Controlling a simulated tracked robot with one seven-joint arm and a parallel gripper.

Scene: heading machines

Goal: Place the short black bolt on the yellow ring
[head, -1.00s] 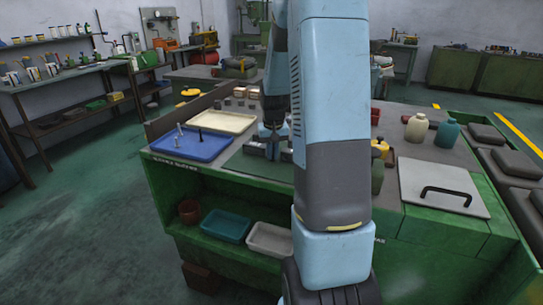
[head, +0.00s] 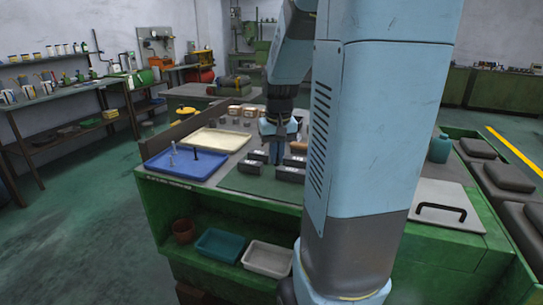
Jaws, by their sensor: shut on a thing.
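My gripper (head: 277,138) points down over the green mat (head: 238,181), close to the dark blocks. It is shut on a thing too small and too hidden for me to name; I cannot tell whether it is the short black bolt. A small dark bolt (head: 195,153) stands in the blue tray (head: 160,165), left of my gripper. Beside it stand silver-grey bolts (head: 173,148). I cannot make out a yellow ring for certain. My arm covers the right part of the bench.
A cream tray (head: 215,139) lies behind the blue one. Dark grey blocks (head: 289,174) stand on the mat near my gripper. Small boxes (head: 235,110) are at the back. A white plate with a black handle (head: 440,209) and a teal bottle (head: 440,148) are at the right.

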